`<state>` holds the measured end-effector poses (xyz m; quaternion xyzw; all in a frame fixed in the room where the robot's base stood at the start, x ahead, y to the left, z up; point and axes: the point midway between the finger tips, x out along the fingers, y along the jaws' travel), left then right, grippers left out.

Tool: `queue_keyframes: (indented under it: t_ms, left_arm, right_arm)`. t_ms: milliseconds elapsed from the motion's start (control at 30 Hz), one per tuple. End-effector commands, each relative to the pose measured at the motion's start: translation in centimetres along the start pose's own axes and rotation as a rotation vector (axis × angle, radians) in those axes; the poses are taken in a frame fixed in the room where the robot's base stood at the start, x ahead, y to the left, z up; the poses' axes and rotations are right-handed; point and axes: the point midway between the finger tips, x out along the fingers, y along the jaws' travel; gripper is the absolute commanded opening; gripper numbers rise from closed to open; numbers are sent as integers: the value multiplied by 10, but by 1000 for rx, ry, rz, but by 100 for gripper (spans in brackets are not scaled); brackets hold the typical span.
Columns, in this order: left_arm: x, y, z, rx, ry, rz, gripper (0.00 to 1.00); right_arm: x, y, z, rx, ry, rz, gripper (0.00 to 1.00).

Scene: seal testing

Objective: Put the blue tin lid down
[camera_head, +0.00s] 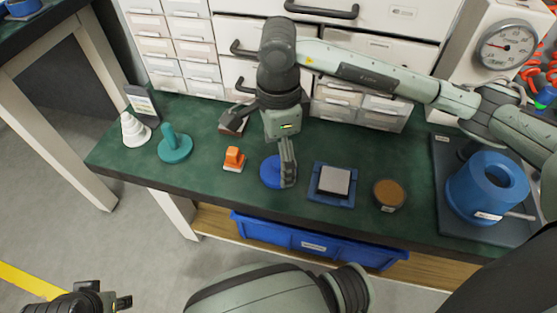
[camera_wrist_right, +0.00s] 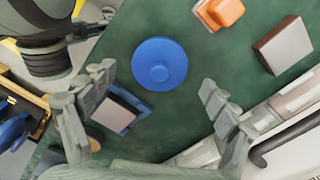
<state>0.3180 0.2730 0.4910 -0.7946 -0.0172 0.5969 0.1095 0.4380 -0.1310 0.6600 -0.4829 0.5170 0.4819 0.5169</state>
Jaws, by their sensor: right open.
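The blue tin lid (camera_head: 269,173) is a round disc on the green bench top, below my right gripper (camera_head: 288,180), which partly hides it. In the right wrist view the lid (camera_wrist_right: 150,52) shows whole, flat, with its central knob facing the camera. My right gripper (camera_wrist_right: 158,88) is open, its fingers spread wide on either side with a clear gap to the lid in that picture. My left gripper (camera_head: 118,301) is at the bottom left, off the bench, and its opening is unclear.
An orange-handled block (camera_head: 234,159) is left of the lid; a blue tray with a grey block (camera_head: 334,181) is right. Farther right are a brown-topped tin (camera_head: 389,194) and a large blue cylinder (camera_head: 487,186). A teal knobbed disc (camera_head: 175,148) and white cone (camera_head: 134,130) stand left.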

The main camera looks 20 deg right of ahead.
Motion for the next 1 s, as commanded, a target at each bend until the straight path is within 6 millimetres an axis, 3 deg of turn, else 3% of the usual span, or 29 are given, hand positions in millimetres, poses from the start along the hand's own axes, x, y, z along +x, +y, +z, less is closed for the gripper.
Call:
queue_keyframes:
  t_ms: [200, 400, 600, 1000]
  left_arm:
    - [-2, 0, -3, 0, 8, 0, 40]
    - [-3, 0, -4, 0, 11, 1, 40]
    - [-2, 0, -4, 0, 11, 1, 40]
    - [-1, 1, -4, 0, 9, 2, 40]
  right_arm:
    - [-51, -1, 0, 0, -1, -6, 87]
    - [-84, -1, 0, 0, -1, -3, 87]
    - [-96, 0, 0, 0, -1, 0, 87]
    - [-96, 0, 0, 0, 0, 0, 87]
